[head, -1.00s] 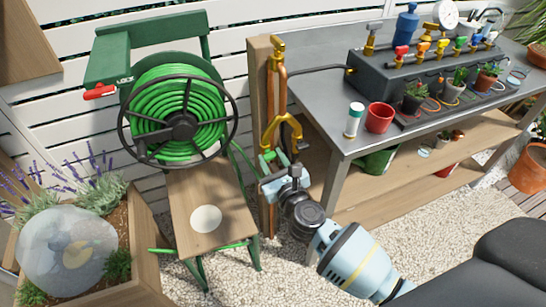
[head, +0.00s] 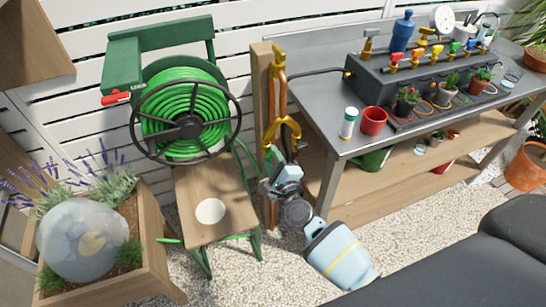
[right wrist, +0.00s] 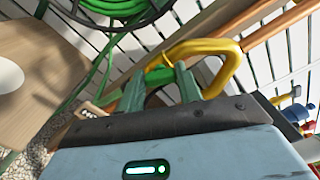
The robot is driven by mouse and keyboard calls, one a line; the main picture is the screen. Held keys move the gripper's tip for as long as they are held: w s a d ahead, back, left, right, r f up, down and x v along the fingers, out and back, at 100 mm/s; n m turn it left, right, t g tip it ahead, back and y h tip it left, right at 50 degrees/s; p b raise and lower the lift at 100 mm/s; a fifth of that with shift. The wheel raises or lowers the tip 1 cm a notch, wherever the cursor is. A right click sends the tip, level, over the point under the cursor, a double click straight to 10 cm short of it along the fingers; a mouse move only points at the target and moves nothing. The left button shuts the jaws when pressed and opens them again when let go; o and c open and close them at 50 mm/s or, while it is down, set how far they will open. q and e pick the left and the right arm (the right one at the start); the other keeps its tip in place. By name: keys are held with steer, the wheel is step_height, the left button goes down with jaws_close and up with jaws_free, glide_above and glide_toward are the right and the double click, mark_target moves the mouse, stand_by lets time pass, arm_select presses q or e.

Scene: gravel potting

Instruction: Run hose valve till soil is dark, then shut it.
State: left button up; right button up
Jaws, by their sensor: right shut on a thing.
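The hose valve (head: 289,125) shows as a yellow loop-shaped fitting on copper pipes at the wooden post. It also shows in the right wrist view (right wrist: 222,56). My right gripper (head: 272,163) is at the lower end of this loop. In the right wrist view its two fingers (right wrist: 158,92) are shut around a green and yellow part there, partly hidden by the fingers. Brown soil (head: 129,214) shows in the wooden planter (head: 153,225) at the left, between lavender and green plants. A translucent ball with a yellow wedge hides much of it. My left gripper is not in view.
A green hose on a reel (head: 188,121) stands left of the post, above a wooden stool seat (head: 238,205) with a white disc. A metal-topped bench (head: 332,125) with a red pot (head: 373,121) and a valve manifold stands right. Gravel covers the floor between.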

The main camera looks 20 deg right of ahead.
steer(key=n, duration=0.2)
steer(key=shift+n+p, duration=0.3)
steer(key=shift+n, duration=1.2)
steer(key=shift+f, duration=0.1)
steer(key=o, duration=1)
steer(key=shift+s, duration=0.1)
steer(key=shift+s+d+p, duration=0.1)
steer(key=shift+s+p, duration=0.45)
steer(key=shift+s, duration=3.25)
